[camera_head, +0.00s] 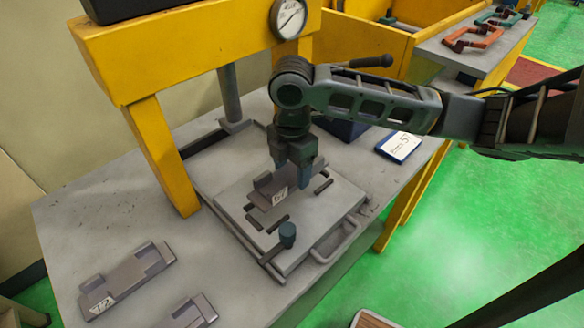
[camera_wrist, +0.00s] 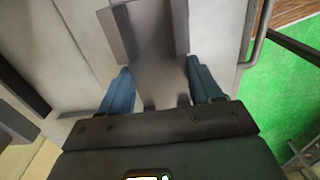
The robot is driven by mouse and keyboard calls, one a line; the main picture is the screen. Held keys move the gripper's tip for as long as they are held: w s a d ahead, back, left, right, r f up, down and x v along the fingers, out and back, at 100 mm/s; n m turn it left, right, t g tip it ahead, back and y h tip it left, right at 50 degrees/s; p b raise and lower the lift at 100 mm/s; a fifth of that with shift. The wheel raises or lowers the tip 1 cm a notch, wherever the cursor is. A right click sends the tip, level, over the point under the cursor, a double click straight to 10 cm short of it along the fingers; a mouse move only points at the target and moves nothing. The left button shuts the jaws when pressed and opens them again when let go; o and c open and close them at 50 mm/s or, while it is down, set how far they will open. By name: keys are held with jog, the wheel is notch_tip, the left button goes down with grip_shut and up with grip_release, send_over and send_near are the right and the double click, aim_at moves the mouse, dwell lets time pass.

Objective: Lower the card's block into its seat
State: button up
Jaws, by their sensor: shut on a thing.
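My gripper (camera_head: 291,176) is above a light grey plate on the bench, and its blue fingers are shut on a grey-brown block (camera_head: 265,200). The block has raised ends and a white label that seems to read 57. In the wrist view the block (camera_wrist: 150,30) lies between the two blue fingers (camera_wrist: 161,92), with its near part blurred. A white card (camera_head: 398,146) with a blue edge, seeming to read 57, lies on the bench to the right. The plate (camera_head: 335,215) has short dark bars around the block. The seat under the block is hidden, and any gap is hard to judge.
A yellow press frame (camera_head: 165,150) with a dial gauge (camera_head: 288,18) stands behind and left of the plate. A blue-topped knob (camera_head: 287,234) and a bar handle (camera_head: 335,243) are at the plate's front. Two other blocks (camera_head: 125,278) (camera_head: 188,314) lie front left.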

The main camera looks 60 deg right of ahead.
aim_at(292, 173)
jog(key=shift+f+b, duration=1.2)
jog(key=shift+f, duration=0.4)
jog(key=shift+f, duration=0.1)
jog(key=shift+f+b, duration=0.7)
jog(key=shift+f, duration=0.1)
jog(key=o, duration=1.7)
jog(key=shift+r+p, duration=3.4)
jog(key=shift+r, duration=1.15)
